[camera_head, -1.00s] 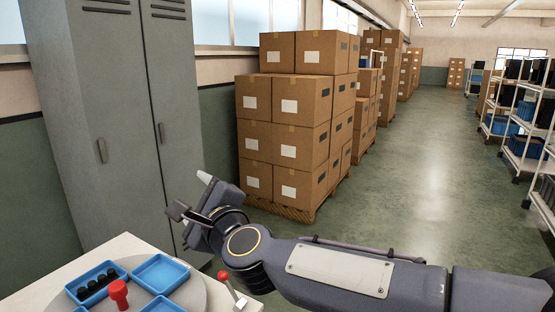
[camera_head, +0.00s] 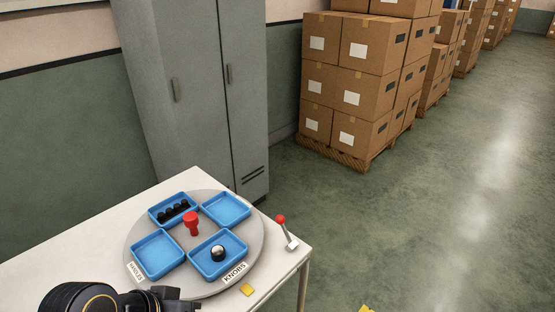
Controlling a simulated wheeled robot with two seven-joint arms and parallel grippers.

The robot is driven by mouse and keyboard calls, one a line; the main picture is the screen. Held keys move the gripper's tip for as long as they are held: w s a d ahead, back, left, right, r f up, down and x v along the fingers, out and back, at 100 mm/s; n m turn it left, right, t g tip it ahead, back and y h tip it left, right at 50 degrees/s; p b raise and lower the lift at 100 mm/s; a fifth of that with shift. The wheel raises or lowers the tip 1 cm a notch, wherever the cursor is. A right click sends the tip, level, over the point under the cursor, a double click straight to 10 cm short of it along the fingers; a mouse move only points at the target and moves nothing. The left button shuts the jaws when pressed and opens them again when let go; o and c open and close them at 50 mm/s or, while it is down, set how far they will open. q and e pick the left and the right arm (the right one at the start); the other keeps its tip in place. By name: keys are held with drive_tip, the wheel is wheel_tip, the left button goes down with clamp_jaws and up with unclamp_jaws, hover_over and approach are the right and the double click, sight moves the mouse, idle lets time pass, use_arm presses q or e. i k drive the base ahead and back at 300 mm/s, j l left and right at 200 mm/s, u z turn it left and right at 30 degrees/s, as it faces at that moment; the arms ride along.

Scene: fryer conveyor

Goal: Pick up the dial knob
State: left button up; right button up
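The dial knob (camera_head: 218,252), dark with a silvery top, sits in the front right blue tray (camera_head: 240,246) of a round grey turntable (camera_head: 256,240), by a label reading "KNOBS". My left gripper (camera_head: 178,298) is only partly in view at the bottom left edge, in front of the turntable and left of the knob's tray. Its fingers are cut off, so I cannot tell whether it is open. My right gripper is not in view.
A red-topped handle (camera_head: 191,222) stands at the turntable's middle. The back left tray (camera_head: 152,214) holds several black pieces; two other trays look empty. A red-tipped lever (camera_head: 286,232) stands at the right edge of the white table (camera_head: 60,245). A yellow piece (camera_head: 246,289) lies in front.

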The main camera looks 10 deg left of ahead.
sight(217, 254)
drive_tip(key=u, duration=1.15)
drive_tip(key=i+l+u, duration=0.1)
drive_tip(key=u, duration=0.35)
drive_tip(key=l+u, duration=0.25)
drive_tip(key=u, duration=0.15)
drive_tip(key=l+u, duration=0.2)
drive_tip(key=u, duration=0.25)
